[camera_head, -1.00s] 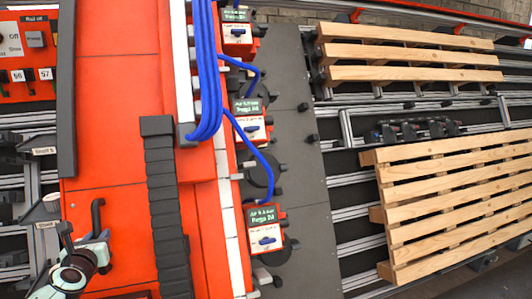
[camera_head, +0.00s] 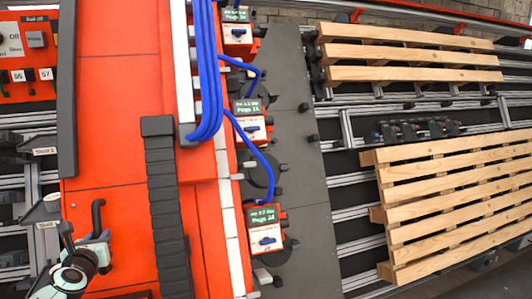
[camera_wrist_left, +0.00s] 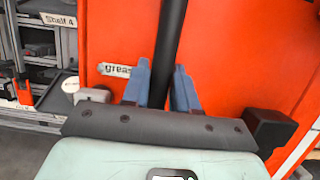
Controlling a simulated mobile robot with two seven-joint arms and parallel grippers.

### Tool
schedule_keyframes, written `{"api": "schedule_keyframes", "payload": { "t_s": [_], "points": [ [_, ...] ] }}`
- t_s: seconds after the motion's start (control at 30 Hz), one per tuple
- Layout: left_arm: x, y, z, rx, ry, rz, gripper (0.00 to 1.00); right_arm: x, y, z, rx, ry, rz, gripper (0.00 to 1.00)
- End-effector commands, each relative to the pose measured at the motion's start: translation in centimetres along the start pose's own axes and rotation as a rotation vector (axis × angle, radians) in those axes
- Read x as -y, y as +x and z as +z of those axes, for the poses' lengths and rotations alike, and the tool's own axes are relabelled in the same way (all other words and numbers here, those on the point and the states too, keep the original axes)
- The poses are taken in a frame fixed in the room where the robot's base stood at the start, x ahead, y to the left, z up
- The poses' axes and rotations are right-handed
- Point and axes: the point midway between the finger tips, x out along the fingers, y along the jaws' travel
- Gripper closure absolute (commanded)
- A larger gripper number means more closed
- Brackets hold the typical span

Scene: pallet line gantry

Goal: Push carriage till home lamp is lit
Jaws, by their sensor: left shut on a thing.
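The large orange body (camera_head: 110,120), which I take to be the carriage, fills the left of the head view. A black bar handle (camera_head: 97,213) stands on its lower left part. My left gripper (camera_head: 98,243) is at the handle. In the left wrist view, the blue fingers (camera_wrist_left: 160,90) are shut on the dark upright bar (camera_wrist_left: 168,40), one on each side of it. The orange face (camera_wrist_left: 235,60) lies behind, with a partly hidden "grease" label (camera_wrist_left: 114,69). I cannot pick out a home lamp. My right gripper is not in view.
Several orange-and-white boxes (camera_head: 252,131) with displays line the orange body's right edge, joined by blue hoses (camera_head: 208,80). A dark plate (camera_head: 300,150) lies beyond, then wooden pallets (camera_head: 460,190) on rails. A switch panel (camera_head: 30,60) is top left; shelves (camera_head: 30,190) are at left.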

Motion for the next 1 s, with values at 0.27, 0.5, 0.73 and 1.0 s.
{"api": "schedule_keyframes", "payload": {
  "t_s": [0.27, 0.5, 0.73, 1.0],
  "points": [
    [1.1, 0.0, 0.0, -0.002, 0.0, -0.012, 1.0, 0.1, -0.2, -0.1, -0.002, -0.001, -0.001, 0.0],
    [1.9, 0.0, -0.1, -0.004, -0.002, -0.02, 1.0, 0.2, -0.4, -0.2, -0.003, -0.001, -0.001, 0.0],
    [2.0, 0.0, -0.2, -0.006, -0.002, -0.022, 1.0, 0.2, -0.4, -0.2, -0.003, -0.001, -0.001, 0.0],
    [2.0, 0.0, -0.2, -0.007, -0.002, -0.022, 1.0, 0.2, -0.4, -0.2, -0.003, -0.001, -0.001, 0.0]
  ]
}}
